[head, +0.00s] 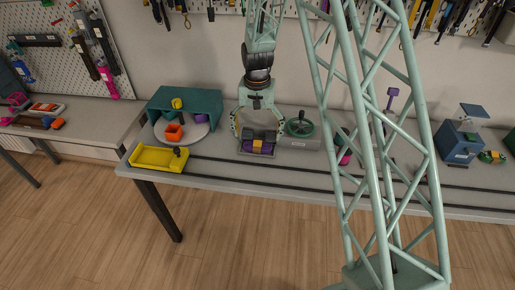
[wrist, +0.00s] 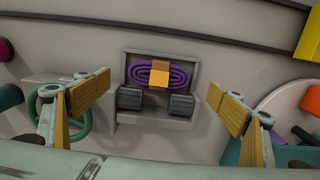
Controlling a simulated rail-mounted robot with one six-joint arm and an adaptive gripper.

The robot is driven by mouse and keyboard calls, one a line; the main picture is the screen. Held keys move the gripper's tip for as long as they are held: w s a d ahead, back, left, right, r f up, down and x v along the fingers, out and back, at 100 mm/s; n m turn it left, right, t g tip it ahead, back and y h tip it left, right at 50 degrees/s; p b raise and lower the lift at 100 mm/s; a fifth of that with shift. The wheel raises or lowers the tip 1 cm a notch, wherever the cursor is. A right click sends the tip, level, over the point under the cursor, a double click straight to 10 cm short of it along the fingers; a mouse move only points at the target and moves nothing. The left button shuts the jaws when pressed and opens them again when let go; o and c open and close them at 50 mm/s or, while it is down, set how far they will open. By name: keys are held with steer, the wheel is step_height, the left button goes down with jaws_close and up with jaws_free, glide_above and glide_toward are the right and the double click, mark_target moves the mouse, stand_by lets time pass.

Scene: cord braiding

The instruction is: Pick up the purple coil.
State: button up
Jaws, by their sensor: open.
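The purple coil (head: 267,149) lies in a grey holder (head: 243,154) on the bench in the head view, with an orange band (head: 257,146) around its middle. In the wrist view the coil (wrist: 178,76) is a flat oval of several loops inside the grey holder (wrist: 130,66), with two dark ribbed blocks (wrist: 130,98) at the holder's corners. My gripper (head: 258,128) hangs above the holder, open and empty. In the wrist view its wooden-looking fingers (wrist: 160,89) are spread wide on either side of the coil, apart from it.
A green handwheel (head: 300,124) stands right of the holder. To the left are a round grey turntable (head: 200,131) with an orange box (head: 174,132), a teal shelter (head: 213,102) and a yellow tray (head: 148,157). Dark rails (head: 215,179) run along the bench front.

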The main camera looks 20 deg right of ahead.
mark_target(258, 145)
steer(key=shift+f, duration=0.25)
steer(key=shift+d+f+b, duration=0.1)
steer(key=shift+f+b, duration=0.25)
steer(key=shift+f, duration=2.15)
steer(key=shift+c, duration=0.5)
steer(key=c, duration=1)
steer(key=shift+o, duration=0.2)
steer(key=shift+w+r, duration=0.1)
steer(key=shift+r, duration=0.05)
steer(key=shift+r, duration=1.75)
steer(key=s, duration=0.5)
steer(key=s+r, duration=0.1)
steer(key=s, duration=0.4)
steer(key=s+d, duration=0.1)
steer(key=s, duration=0.5)
steer(key=shift+r+p, duration=0.15)
steer(key=shift+p, duration=0.25)
